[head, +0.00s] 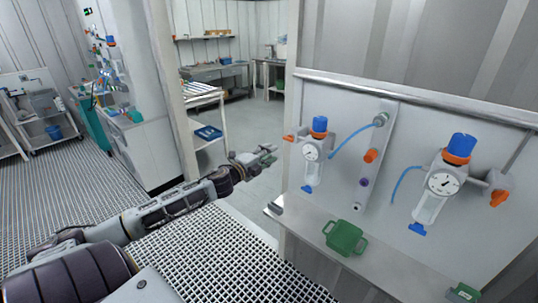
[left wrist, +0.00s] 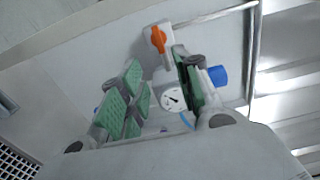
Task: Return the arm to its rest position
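My left arm (head: 165,210) reaches from the lower left over the grated floor toward the wall panel. My left gripper (head: 268,155) is at its end, just left of the nearer-left filter regulator (head: 313,153) and apart from it in the picture. In the left wrist view the green-padded fingers (left wrist: 158,80) stand apart with nothing held between them. A white gauge (left wrist: 173,99), an orange valve handle (left wrist: 158,38) and a blue knob (left wrist: 218,76) show beyond the fingers. My right gripper is in neither view.
A second regulator (head: 440,180) is on the panel (head: 385,215) at right. A green container (head: 345,237) sits on the ledge below. A post (head: 180,95) and a shelf cart (head: 203,95) stand behind my arm. Open floor (head: 75,195) lies at left.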

